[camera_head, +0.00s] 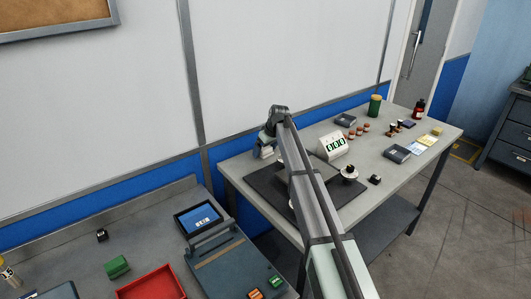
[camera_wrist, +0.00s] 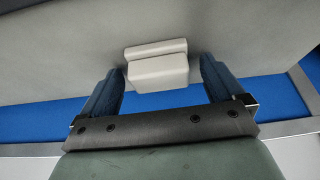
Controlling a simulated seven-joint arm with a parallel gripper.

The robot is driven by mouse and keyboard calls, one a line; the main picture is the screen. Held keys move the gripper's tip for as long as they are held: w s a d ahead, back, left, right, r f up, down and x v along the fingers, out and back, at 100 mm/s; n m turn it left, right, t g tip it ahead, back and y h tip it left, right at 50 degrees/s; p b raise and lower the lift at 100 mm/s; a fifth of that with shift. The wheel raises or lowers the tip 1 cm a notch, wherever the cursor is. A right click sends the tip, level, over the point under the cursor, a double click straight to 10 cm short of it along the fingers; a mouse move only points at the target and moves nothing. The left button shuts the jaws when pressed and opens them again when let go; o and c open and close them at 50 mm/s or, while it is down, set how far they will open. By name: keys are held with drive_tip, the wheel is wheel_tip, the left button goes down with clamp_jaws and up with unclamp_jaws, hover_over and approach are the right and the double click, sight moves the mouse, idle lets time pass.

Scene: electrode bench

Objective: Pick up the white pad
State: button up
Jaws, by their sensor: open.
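A white, blocky two-part object (camera_wrist: 158,72), which looks like the white pad, shows in the wrist view. It lies across the gap between the two dark blue fingers of my gripper (camera_wrist: 163,68). The fingers are apart, one on each side of it, with a visible gap on both sides. I cannot tell how far it is from the fingertips in depth. In the head view my gripper's end (camera_head: 263,152) hangs low at the back left of the right-hand bench, small and partly unclear. I cannot make out the white pad there.
A dark mat (camera_head: 262,184) lies on the right bench (camera_head: 229,167). A white display with green digits (camera_head: 332,147), a round-topped stand (camera_head: 349,172), a green canister (camera_head: 375,105) and several small items stand to the right. A red tray (camera_head: 152,287) is on the left bench.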

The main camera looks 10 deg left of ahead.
drive_tip(key=shift+c, duration=0.3)
drive_tip(key=c, duration=1.1)
